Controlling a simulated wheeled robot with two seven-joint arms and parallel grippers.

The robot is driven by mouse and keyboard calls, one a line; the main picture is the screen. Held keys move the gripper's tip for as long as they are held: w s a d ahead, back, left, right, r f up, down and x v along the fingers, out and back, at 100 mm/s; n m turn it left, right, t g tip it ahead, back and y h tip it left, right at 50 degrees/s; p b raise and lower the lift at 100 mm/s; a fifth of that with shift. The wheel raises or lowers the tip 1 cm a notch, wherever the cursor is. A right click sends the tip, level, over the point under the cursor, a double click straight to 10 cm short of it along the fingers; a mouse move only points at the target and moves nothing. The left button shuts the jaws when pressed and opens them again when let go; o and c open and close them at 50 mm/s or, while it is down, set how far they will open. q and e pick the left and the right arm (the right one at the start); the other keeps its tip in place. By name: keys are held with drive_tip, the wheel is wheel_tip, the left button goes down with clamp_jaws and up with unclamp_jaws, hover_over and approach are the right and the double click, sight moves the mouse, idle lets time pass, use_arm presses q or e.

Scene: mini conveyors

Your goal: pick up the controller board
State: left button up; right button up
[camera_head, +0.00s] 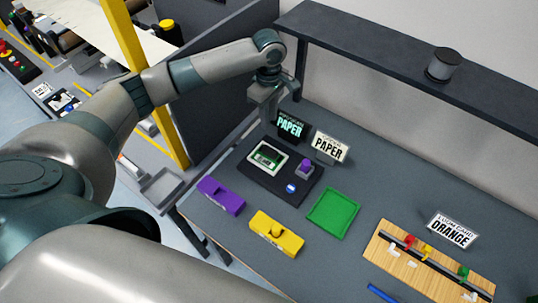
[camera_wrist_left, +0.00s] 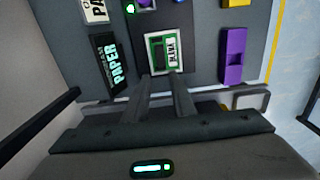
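The likely controller board is a small green and white board (camera_head: 268,158) lying on a dark flat base (camera_head: 290,190) on the grey table. It also shows in the left wrist view (camera_wrist_left: 161,52), just beyond my fingertips. My left gripper (camera_head: 268,118) is behind the board in the head view, near the paper signs. In the wrist view its two fingers (camera_wrist_left: 163,80) are apart with nothing between them, and their tips point at the board's near edge. Whether they touch it cannot be told. My right gripper is not in view.
A purple cube (camera_head: 305,168) and a blue button (camera_head: 291,188) share the dark base. Purple (camera_head: 221,196) and yellow blocks (camera_head: 276,234), a green tray (camera_head: 334,214) and a wooden board (camera_head: 410,264) lie nearby.

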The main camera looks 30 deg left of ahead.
use_arm(q)
hover_over(270, 150)
wheel_tip(270, 150, down, 6)
drive_tip(key=f+b, duration=0.4)
drive_tip(key=shift+w+a+f+b, duration=0.15)
drive_tip(key=shift+a+b, duration=0.15)
drive_tip(key=shift+a, duration=0.05)
drive_tip(key=shift+f+b, duration=0.5)
drive_tip(key=shift+b, duration=0.2)
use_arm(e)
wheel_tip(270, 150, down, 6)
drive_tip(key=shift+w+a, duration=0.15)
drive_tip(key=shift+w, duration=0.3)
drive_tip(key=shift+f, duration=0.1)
use_arm(q)
drive_tip(key=f+b, duration=0.1)
drive_tip(key=b, duration=0.1)
drive_tip(key=f+b, duration=0.1)
drive_tip(key=b, duration=0.1)
drive_tip(key=f+b, duration=0.2)
drive_tip(key=shift+d+f+b, duration=0.1)
drive_tip(key=shift+d+b, duration=0.2)
drive_tip(key=shift+b, duration=0.05)
drive_tip(key=shift+f+b, duration=0.5)
drive_tip(key=shift+b, duration=0.3)
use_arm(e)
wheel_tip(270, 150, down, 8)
